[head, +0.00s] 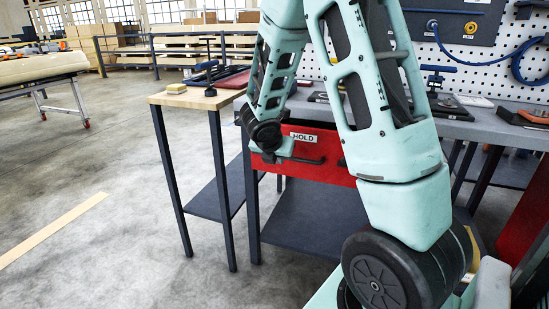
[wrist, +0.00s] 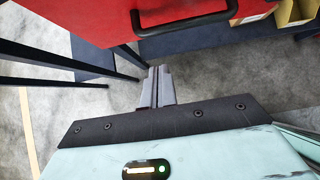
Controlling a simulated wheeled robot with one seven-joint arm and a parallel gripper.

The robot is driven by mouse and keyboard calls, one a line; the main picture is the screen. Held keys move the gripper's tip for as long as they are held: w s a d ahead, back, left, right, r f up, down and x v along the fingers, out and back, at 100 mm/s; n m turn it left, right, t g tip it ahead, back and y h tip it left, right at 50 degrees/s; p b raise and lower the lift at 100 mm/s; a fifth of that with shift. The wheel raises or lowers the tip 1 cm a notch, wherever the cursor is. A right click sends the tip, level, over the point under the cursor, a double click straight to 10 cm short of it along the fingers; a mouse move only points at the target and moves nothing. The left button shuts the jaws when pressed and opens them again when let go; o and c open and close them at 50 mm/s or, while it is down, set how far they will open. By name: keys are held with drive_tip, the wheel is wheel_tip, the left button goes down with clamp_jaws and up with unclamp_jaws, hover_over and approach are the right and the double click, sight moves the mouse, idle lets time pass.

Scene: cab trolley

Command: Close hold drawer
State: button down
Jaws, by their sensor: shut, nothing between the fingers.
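The red hold drawer (head: 330,170) sits under the workbench, with a white HOLD label (head: 302,137) and a dark bar handle. My arm covers parts of its front. In the wrist view, a red drawer front (wrist: 85,18) with a black bar handle (wrist: 185,24) fills the top edge. My gripper (wrist: 157,72) is shut and empty, with its fingertips apart from the handle. In the head view my gripper (head: 286,147) is near the left part of the drawer front. How far the drawer stands out is hard to tell.
A small wooden-topped table (head: 195,97) with tools stands left of the bench. The grey workbench (head: 455,128) holds tools before a pegboard (head: 480,65). A dark lower shelf (head: 310,215) lies below the drawer. Yellowish boxes (wrist: 295,12) show at upper right.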

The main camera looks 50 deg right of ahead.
drive_tip(key=d, duration=0.1)
drive_tip(key=w+d+f, duration=0.1)
drive_tip(key=d, duration=0.1)
drive_tip(key=w+d+f, duration=0.1)
drive_tip(key=shift+d, duration=0.25)
drive_tip(key=shift+w+d+r+p, duration=0.1)
drive_tip(key=shift+w+d+p, duration=0.15)
drive_tip(key=shift+d, duration=0.5)
drive_tip(key=shift+w+d+p, duration=0.2)
drive_tip(key=shift+w+d, duration=0.15)
drive_tip(key=shift+d, duration=0.4)
drive_tip(key=shift+w+d+r+p, duration=0.1)
drive_tip(key=shift+w+d+p, duration=0.15)
drive_tip(key=shift+d, duration=0.5)
